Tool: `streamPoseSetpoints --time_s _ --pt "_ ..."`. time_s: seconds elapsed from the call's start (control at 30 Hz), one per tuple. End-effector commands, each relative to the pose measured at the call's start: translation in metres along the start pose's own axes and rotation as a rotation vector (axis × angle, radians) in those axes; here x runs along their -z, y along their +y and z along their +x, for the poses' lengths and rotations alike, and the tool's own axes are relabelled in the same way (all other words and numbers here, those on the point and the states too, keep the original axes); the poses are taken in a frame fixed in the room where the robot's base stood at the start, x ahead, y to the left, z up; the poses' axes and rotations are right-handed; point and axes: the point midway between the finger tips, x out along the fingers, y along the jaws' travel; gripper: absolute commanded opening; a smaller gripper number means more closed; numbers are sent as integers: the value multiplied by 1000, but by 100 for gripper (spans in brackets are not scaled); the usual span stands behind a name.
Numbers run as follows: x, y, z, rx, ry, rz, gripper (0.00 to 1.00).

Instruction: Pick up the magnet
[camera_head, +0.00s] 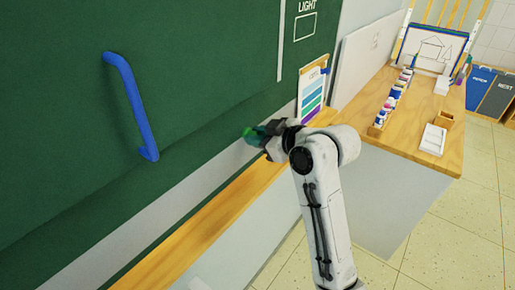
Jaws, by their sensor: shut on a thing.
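My gripper (263,134) is in front of the lower part of the green board, above the wooden ledge. It is shut on a small green thing, which I take to be the magnet (253,132). The magnet sticks out to the left of the fingers, and the rest of it is hidden by them. Its green is close to the board's colour, so I cannot tell whether it touches the board.
The green board (200,75) has a blue handle (133,108). A wooden ledge (215,213) runs below it. A colour chart (313,95) stands behind my arm. At right, a wooden table (405,137) holds paint bottles (391,100) and white trays (433,139). The floor is clear at lower right.

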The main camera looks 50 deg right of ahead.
Motion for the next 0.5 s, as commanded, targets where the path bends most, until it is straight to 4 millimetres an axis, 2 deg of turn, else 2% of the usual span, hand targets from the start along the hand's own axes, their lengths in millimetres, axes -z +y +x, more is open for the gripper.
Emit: streamPoseSetpoints --time_s 0.07,0.37,0.4,0.5 --pt "13 4 -6 -4 4 -1 5" --pt "-14 4 -59 -7 -2 1 5" --pt "-10 5 -67 -2 -5 3 5" --pt "-15 5 -80 -1 -6 4 5"
